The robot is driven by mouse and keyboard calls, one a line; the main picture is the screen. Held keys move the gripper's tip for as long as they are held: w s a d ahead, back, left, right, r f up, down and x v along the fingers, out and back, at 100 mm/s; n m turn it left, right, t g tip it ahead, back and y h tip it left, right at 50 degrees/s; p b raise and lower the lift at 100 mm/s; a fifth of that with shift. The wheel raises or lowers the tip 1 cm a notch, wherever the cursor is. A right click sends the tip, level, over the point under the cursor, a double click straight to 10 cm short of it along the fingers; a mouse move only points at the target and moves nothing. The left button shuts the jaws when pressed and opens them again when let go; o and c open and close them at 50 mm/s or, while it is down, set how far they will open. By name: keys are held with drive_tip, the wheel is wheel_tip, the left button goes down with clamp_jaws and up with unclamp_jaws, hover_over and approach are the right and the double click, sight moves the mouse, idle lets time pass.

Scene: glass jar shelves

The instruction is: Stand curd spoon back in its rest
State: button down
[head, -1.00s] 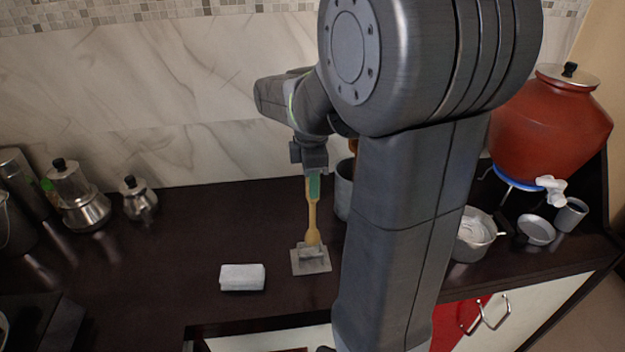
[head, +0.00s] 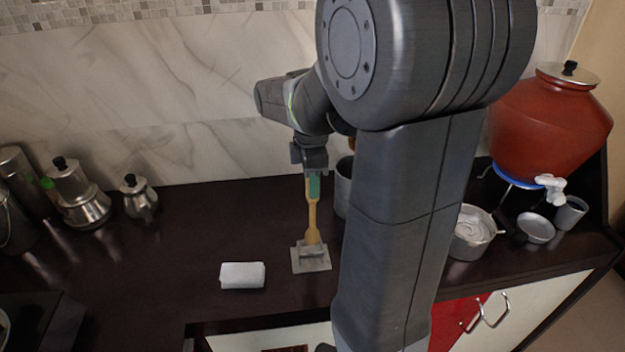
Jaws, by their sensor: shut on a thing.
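The curd spoon (head: 312,215) is wooden, with a green band near its top, and stands upright. My gripper (head: 313,174) is shut on its upper end. The rest (head: 313,264) is a grey square plate with a raised block, on the dark counter. The spoon's lower end is at the raised block of the rest; I cannot tell whether it is fully seated. My own arm covers part of the counter to the right of the spoon.
A white block (head: 242,275) lies left of the rest. A grey pot (head: 344,187) stands close behind, right of the spoon, partly hidden by my arm. A pot with white contents (head: 472,233) and a red urn (head: 552,125) are at the right. Metal pots (head: 82,195) stand at the left.

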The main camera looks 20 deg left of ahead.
drive_tip(key=shift+f+b, duration=0.6)
drive_tip(key=shift+f, duration=0.9)
idle(1.8)
drive_tip(key=c, duration=1.1)
unclamp_jaws()
drive_tip(key=shift+o, duration=0.2)
drive_tip(key=o, duration=1.1)
drive_tip(key=shift+c, duration=0.2)
drive_tip(key=shift+r, duration=0.1)
drive_tip(key=shift+r+p, duration=3.5)
drive_tip(key=shift+r, duration=0.95)
